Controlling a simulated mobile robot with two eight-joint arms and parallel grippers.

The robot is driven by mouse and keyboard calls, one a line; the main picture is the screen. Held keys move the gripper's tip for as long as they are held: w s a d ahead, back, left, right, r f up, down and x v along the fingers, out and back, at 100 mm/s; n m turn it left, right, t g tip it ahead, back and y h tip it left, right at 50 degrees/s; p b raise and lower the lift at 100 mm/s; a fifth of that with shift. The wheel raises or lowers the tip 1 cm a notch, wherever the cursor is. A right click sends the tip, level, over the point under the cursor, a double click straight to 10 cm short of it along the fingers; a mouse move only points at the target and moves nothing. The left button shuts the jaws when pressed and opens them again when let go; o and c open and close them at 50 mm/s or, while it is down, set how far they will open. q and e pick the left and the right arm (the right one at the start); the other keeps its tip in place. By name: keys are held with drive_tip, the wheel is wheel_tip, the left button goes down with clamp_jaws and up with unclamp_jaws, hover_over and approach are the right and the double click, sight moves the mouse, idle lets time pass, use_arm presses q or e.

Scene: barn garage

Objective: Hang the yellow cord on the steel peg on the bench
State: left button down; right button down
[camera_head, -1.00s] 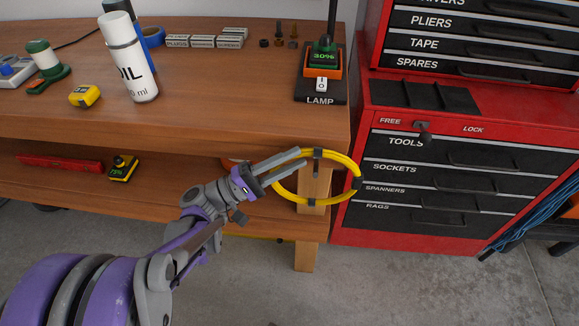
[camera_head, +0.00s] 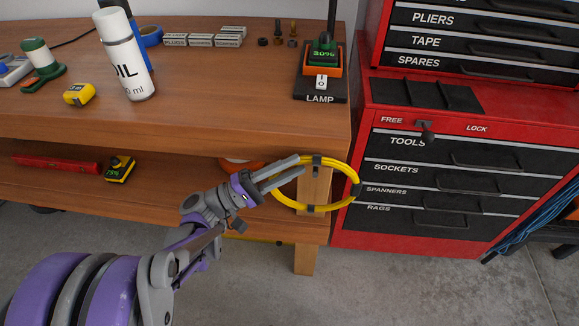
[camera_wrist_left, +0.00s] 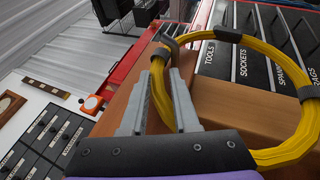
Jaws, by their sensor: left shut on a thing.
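The yellow cord (camera_head: 335,205) is a coiled ring with dark bands. In the head view it is in front of the bench's right front leg, below the top's front edge. The left wrist view shows the cord (camera_wrist_left: 286,152) at the fingers (camera_wrist_left: 164,88), with the ring reaching out to the right. The wooden bench (camera_head: 215,105) fills the head view's left and middle. My right gripper is not in view.
A lamp base (camera_head: 318,90) stands at the bench top's right end. A red tool cabinet (camera_head: 400,105) is close right of the bench. Grey floor is clear in front.

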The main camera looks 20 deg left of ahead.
use_arm(q)
drive_tip(key=c, duration=0.6)
unclamp_jaws()
drive_tip(key=v, duration=1.1)
drive_tip(key=shift+p, duration=0.35)
drive_tip(key=shift+w+d, duration=0.1)
drive_tip(key=shift+d, duration=0.05)
